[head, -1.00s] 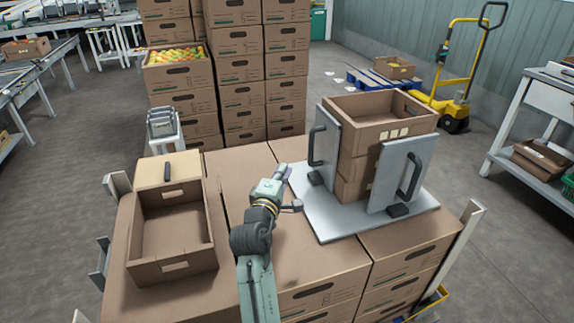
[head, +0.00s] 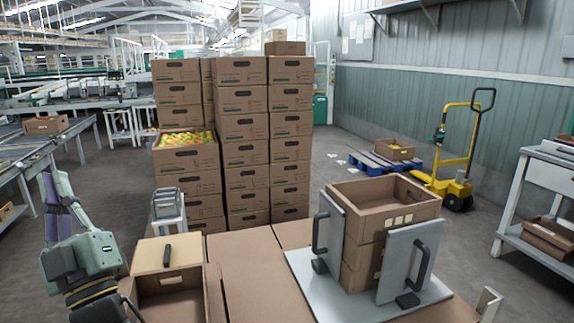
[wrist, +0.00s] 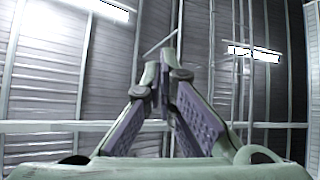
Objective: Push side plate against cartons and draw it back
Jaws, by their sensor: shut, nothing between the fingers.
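Two grey upright side plates with black handles, a left one (head: 331,240) and a right one (head: 405,262), stand on a grey base plate (head: 312,288). Between them is a stack of brown cartons (head: 358,250), the top one open and empty. My gripper (head: 52,182) is raised at the left of the head view, pointing up, well apart from the plates. In the wrist view its fingers (wrist: 160,72) meet at the tips with nothing between them, against the roof.
An open empty carton (head: 172,303) and a lidded part with a black handle (head: 167,254) lie at the front left. Tall carton stacks (head: 245,130) stand behind. A yellow pallet truck (head: 455,190) is at the right.

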